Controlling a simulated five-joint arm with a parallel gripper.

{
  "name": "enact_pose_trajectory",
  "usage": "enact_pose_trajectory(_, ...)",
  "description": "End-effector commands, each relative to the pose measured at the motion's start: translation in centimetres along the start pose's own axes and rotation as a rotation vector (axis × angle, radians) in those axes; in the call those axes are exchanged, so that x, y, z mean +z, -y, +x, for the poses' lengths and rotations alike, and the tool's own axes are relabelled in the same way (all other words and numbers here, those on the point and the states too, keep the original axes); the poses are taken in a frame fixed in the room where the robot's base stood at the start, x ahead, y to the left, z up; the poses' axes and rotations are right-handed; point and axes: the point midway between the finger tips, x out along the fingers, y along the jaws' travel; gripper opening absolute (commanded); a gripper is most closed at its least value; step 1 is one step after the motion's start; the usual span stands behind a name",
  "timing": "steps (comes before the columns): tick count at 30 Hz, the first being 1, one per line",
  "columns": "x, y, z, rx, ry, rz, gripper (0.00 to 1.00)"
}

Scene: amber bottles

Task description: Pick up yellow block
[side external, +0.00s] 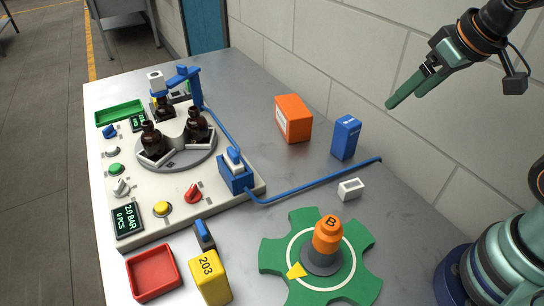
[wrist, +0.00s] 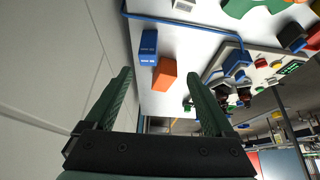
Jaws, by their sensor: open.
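The yellow block (side external: 209,278), marked 203, stands upright near the front edge of the table in the side external view. It is just right of a red tray. My gripper (side external: 391,103) is raised high at the upper right, beside the wall and far from the block. In the wrist view my gripper (wrist: 161,76) shows its two green fingers spread wide. It is open, with nothing held between the fingers.
The red tray (side external: 153,272) and a small blue-and-black piece (side external: 204,235) flank the block. A green wheel (side external: 345,290) with an orange knob (side external: 327,236) lies to its right. An orange box (side external: 293,118), a blue box (side external: 346,138) and a white control panel (side external: 130,236) stand farther back.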

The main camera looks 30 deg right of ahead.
Motion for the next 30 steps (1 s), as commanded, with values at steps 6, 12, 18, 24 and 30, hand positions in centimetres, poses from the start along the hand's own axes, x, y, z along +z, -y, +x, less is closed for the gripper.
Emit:
enact_pose_trajectory(6,0.0,0.0,0.0,0.000,0.000,0.000,0.93)
enact_pose_trajectory(12,-0.1,0.1,0.0,-0.002,0.002,-0.006,0.93)
enact_pose_trajectory(18,-1.8,3.2,0.4,-0.049,0.052,-0.150,0.93)
enact_pose_trajectory(24,-4.1,10.2,1.6,-0.134,0.139,-0.436,0.93)
enact_pose_trajectory(30,-4.5,18.5,3.3,-0.214,0.215,-0.735,0.93)
